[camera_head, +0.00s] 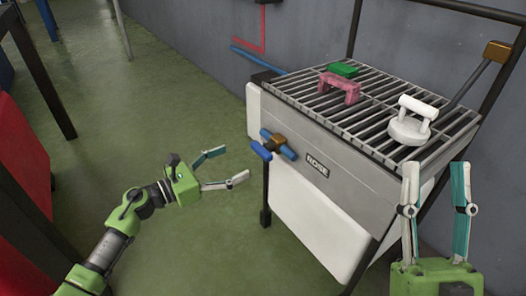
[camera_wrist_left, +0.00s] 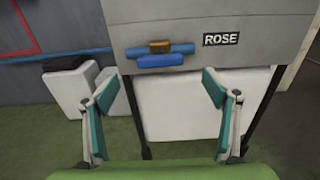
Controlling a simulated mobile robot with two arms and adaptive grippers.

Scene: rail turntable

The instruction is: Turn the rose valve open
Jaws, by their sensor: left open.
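The rose valve sits on the front of a grey metal sink-like unit, beside a black-and-white ROSE label (camera_head: 317,166). It has a blue handle (camera_head: 262,151), a brass body (camera_head: 274,139) and a short blue pipe (camera_head: 289,153). In the left wrist view the handle (camera_wrist_left: 160,61) lies level, parallel to the pipe (camera_wrist_left: 184,49). My left gripper (camera_head: 234,165) is open and empty, left of the handle and apart from it. In its wrist view the valve shows ahead, between and beyond the fingers. My right gripper (camera_head: 437,168) is open and empty at the lower right, in front of the unit.
The unit's slatted grate (camera_head: 365,97) carries a pink bracket-like piece (camera_head: 340,88), a green block (camera_head: 343,70) and a white handled object (camera_head: 411,126). A white panel (camera_head: 310,205) hangs below the valve. Green floor is clear around my left gripper. Dark posts stand at left.

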